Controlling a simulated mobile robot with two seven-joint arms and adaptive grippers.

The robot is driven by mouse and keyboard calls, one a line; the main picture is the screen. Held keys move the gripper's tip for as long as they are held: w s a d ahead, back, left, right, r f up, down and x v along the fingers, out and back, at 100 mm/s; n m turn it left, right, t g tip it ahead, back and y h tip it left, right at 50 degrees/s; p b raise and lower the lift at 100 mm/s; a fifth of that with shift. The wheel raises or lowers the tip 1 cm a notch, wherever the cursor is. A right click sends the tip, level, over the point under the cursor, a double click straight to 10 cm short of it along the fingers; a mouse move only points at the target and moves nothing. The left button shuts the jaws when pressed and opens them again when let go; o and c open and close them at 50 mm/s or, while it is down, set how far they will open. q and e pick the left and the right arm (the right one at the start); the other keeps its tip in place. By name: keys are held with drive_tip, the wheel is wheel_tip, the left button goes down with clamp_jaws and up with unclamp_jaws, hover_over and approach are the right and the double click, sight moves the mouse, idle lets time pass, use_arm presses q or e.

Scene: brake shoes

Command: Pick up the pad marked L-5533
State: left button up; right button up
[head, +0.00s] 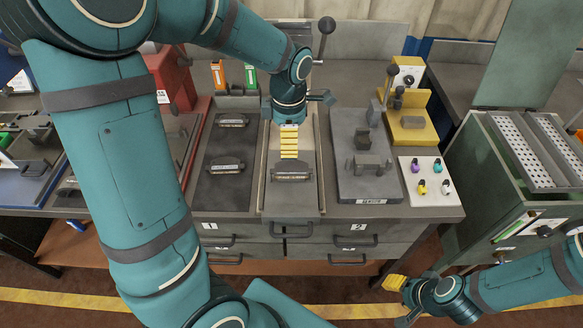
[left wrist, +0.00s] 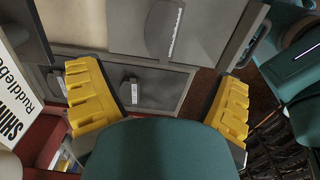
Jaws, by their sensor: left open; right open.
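Dark brake pads with pale label strips lie on the bench in the head view. Two are on the dark left mat, a far one (head: 232,121) and a nearer one (head: 226,167). Another pad (head: 292,175) lies in the middle tray. The markings are too small to read, so I cannot tell which is L-5533. My left gripper (head: 289,142) points down over the middle tray, open and empty, behind that pad in the picture. My right gripper (head: 396,284) is open, low in front of the bench.
A grey plate with metal blocks (head: 350,188) is right of the tray. A white board with coloured knobs (head: 427,170) and a yellow fixture (head: 412,130) stand further right. A black-knobbed lever (head: 325,40) rises behind the left gripper. Drawers (head: 300,250) are below.

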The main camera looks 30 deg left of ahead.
use_arm(q)
hover_over(291, 167)
drive_tip(key=f, duration=0.3)
drive_tip(key=f+b, duration=0.1)
drive_tip(key=f, duration=0.1)
drive_tip(key=shift+a+f, duration=0.25)
drive_tip(key=shift+f, duration=0.05)
drive_tip(key=f, duration=0.3)
drive_tip(key=f+b, duration=0.1)
drive_tip(key=f, duration=0.1)
drive_tip(key=shift+d+f, duration=0.1)
drive_tip(key=shift+d, duration=0.2)
drive_tip(key=c, duration=1.4)
